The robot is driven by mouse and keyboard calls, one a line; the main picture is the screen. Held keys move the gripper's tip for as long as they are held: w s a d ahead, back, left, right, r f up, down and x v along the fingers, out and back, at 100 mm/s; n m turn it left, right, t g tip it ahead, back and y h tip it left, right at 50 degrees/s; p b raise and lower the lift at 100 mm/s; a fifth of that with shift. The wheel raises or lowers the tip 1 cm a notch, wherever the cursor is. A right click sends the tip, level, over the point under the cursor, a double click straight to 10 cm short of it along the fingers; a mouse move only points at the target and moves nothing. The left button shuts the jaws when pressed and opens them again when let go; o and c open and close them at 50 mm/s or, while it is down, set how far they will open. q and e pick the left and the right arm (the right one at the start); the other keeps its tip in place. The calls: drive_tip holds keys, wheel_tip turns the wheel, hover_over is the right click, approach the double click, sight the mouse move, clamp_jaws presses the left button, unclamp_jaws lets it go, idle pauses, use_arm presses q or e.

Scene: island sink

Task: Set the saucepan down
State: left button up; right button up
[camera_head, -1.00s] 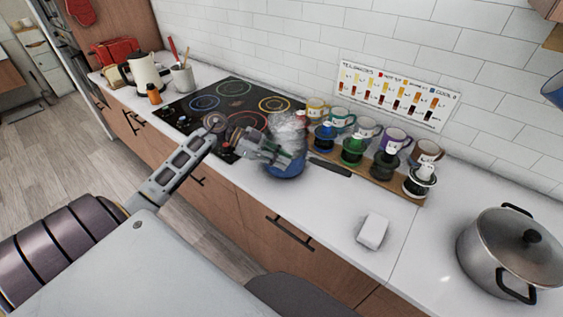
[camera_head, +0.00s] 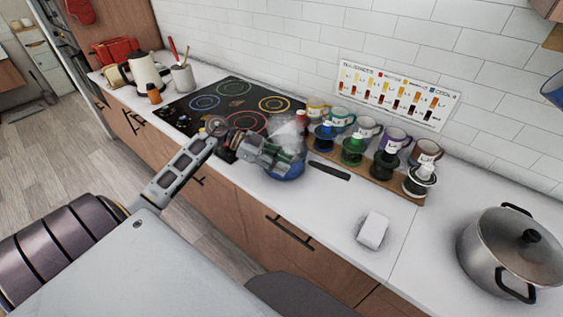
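A blue pan-like vessel (camera_head: 288,172), which I take for the saucepan, is at the counter's front edge, right of the cooktop. Pale steam or haze hangs over its top. My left gripper (camera_head: 278,157) reaches in from the left across its near left side and hides part of it. The fingers blend with the pan, so I cannot tell if they are closed on it. A dark, flat bar (camera_head: 330,171) lies just right of the pan; whether it is the pan's handle is unclear. My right gripper is not in view.
The black cooktop (camera_head: 205,103) with coloured rings is behind and left. A wooden rack (camera_head: 380,178) with several coloured drippers and mugs stands right. A white block (camera_head: 373,230) and a large lidded pot (camera_head: 510,250) are farther right. The counter before the rack is mostly clear.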

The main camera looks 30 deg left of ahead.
use_arm(q)
drive_tip(key=shift+r, duration=0.1)
drive_tip(key=b+v, duration=0.1)
drive_tip(key=v, duration=1.1)
